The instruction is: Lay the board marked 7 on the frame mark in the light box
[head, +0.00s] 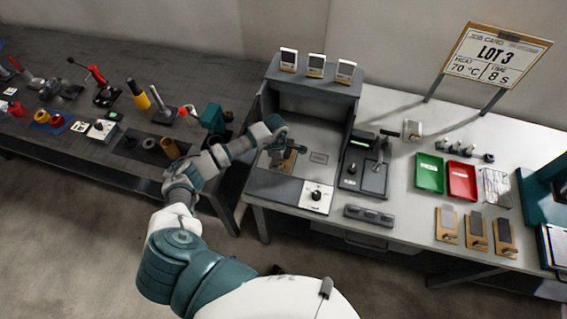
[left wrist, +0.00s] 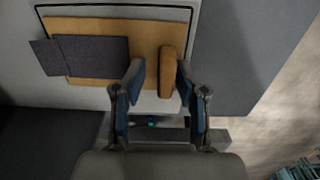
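The light box (head: 262,103) is the grey booth with an open front at the table's left part. A wooden board (left wrist: 88,24) with dark grey plates (left wrist: 92,62) lies flat on its pale floor, seen in the left wrist view. A thin black frame mark (left wrist: 110,6) runs along the board's top and right edges; the rest is hidden or out of view. I see no number on this board. My left gripper (left wrist: 160,75) is inside the box, open, its fingers on both sides of the board's wooden grip (left wrist: 166,68), with a gap at the left finger. My right gripper is out of view.
Three wooden boards (head: 476,246) with grey plates lie at the table's front right. Green (head: 430,173) and red (head: 462,181) trays lie behind them. A dark device with a lever (head: 364,165) stands right of the box. A job card (head: 496,55) stands at the back.

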